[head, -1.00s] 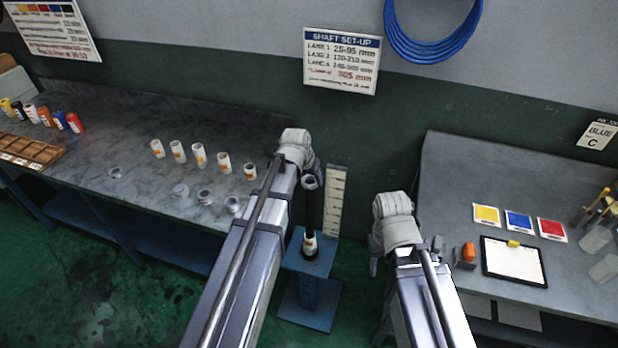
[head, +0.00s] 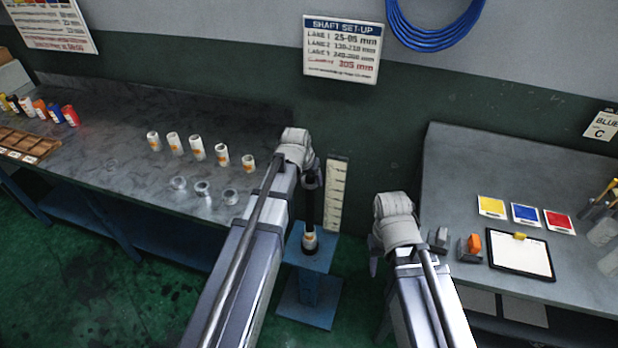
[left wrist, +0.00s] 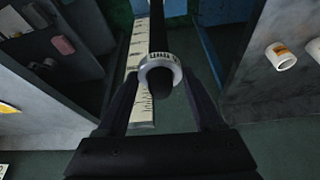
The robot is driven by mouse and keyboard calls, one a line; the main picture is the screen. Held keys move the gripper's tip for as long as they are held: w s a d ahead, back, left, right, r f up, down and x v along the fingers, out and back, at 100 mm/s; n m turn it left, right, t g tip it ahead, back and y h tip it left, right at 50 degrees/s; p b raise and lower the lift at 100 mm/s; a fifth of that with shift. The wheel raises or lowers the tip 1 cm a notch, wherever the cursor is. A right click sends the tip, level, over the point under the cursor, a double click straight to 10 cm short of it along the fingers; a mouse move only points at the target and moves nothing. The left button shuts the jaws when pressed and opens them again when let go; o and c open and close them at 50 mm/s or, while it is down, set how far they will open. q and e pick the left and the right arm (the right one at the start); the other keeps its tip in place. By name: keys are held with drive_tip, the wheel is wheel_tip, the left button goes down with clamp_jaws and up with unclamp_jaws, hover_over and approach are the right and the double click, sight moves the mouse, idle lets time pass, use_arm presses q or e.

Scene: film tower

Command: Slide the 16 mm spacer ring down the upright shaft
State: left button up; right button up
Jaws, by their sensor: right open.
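The upright shaft (head: 311,210) is black and stands on a blue pedestal (head: 322,262). A pale ring or collar with an orange mark (head: 309,241) sits around its foot. My left gripper (head: 311,178) is at the top of the shaft. In the left wrist view its fingers (left wrist: 161,80) are shut on a light grey spacer ring (left wrist: 147,66) with dark lettering too small to read. The ring is in line with the shaft (left wrist: 158,28). Its opening looks dark; I cannot tell how far the shaft passes through. My right gripper (head: 375,262) is open, mostly hidden behind its own wrist.
A pale scale (head: 337,195) stands right behind the shaft. The left bench (head: 110,130) holds several white spacers (head: 197,148) and grey rings (head: 203,188). The right bench (head: 460,180) holds a clipboard (head: 522,258), an orange item (head: 474,244) and colour cards.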

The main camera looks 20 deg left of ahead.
use_arm(q)
drive_tip(key=o, duration=0.5)
drive_tip(key=p+v, duration=0.7)
drive_tip(key=shift+s+r, duration=0.2)
drive_tip(key=shift+r, duration=0.15)
idle(0.8)
drive_tip(key=s+d+f+m+g+y+b, duration=0.1)
drive_tip(key=s+d+f+g, duration=0.1)
drive_tip(key=s+d, duration=0.5)
drive_tip(key=s+d+f+m+g+y+b, duration=0.1)
drive_tip(key=s+d, duration=0.5)
drive_tip(key=s, duration=0.7)
drive_tip(key=shift+s+d+f+g, duration=0.2)
drive_tip(key=shift+d+f+g, duration=0.25)
drive_tip(key=shift+g, duration=0.45)
